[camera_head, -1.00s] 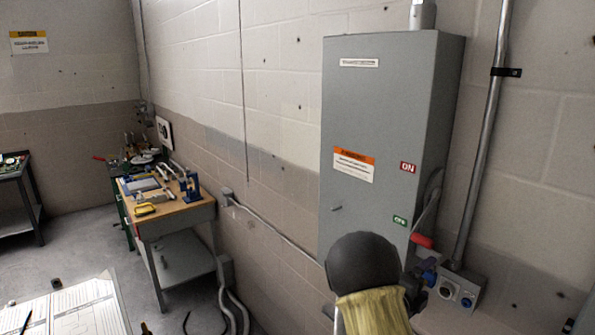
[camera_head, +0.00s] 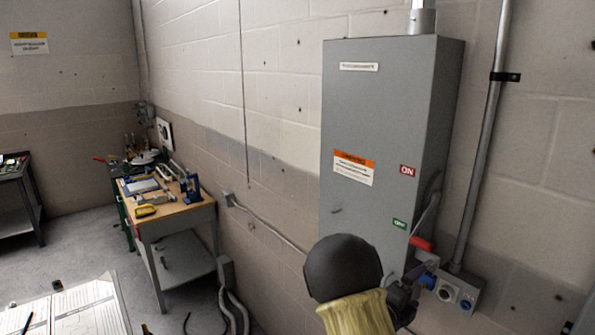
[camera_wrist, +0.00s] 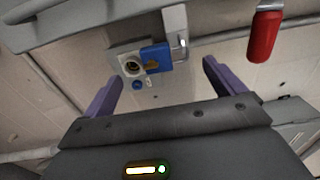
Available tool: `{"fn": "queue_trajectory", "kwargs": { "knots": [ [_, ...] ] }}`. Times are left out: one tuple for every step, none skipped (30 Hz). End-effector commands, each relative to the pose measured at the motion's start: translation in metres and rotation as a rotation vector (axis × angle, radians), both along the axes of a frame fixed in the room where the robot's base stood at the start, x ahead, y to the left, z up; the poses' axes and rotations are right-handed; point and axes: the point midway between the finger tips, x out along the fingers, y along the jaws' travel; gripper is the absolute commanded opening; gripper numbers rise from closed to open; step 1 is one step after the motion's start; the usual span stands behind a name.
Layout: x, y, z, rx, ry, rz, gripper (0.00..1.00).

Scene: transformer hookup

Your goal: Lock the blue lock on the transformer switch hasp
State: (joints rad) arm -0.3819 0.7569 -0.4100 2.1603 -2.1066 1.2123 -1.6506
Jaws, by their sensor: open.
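The grey transformer switch box (camera_head: 375,130) is on the wall, with ON and OFF labels on its right front edge. Its switch lever has a red handle (camera_head: 421,243), which also shows at the upper right of the wrist view (camera_wrist: 264,35). The blue lock (camera_wrist: 156,58) shows in the wrist view with its shackle at the grey hasp plate (camera_wrist: 176,22); whether the shackle is closed is unclear. In the head view the blue lock (camera_head: 427,281) is partly hidden by my wrist. My gripper (camera_wrist: 160,78) is open and empty, its purple fingers apart on either side below the lock.
An outlet box with round sockets (camera_head: 457,293) and a vertical conduit (camera_head: 487,140) stand right of the switch box. A wooden workbench (camera_head: 170,210) with tools is at the left along the wall. A paper-covered table (camera_head: 65,310) is at lower left.

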Motion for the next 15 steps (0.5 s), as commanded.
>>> {"fn": "queue_trajectory", "kwargs": {
  "knots": [
    [-0.002, 0.004, 0.001, 0.001, 0.001, 0.002, 0.95],
    [-0.003, 0.005, 0.001, 0.001, 0.001, 0.002, 0.95],
    [-0.005, 0.007, 0.001, 0.001, 0.001, 0.001, 0.95],
    [-0.006, 0.008, 0.001, 0.001, 0.001, 0.001, 0.95],
    [-0.007, 0.01, 0.0, 0.001, 0.001, 0.001, 0.95],
    [-0.009, 0.012, 0.001, 0.001, 0.001, 0.001, 0.95],
    [-0.01, 0.014, 0.001, 0.0, 0.0, 0.002, 0.95],
    [-0.011, 0.015, 0.001, 0.0, 0.0, 0.002, 0.95],
    [-0.012, 0.016, 0.001, 0.0, 0.0, 0.001, 0.95],
    [-0.013, 0.017, 0.0, 0.0, -0.001, 0.001, 0.95],
    [-0.013, 0.017, 0.0, 0.0, -0.001, 0.0, 0.95],
    [-0.013, 0.017, 0.0, 0.0, -0.001, 0.0, 0.95],
    [-0.013, 0.017, 0.0, 0.0, -0.001, 0.0, 0.95],
    [-0.013, 0.017, 0.0, 0.0, -0.001, -0.001, 0.95],
    [-0.013, 0.017, 0.0, 0.0, -0.001, -0.001, 0.95]
  ]
}}
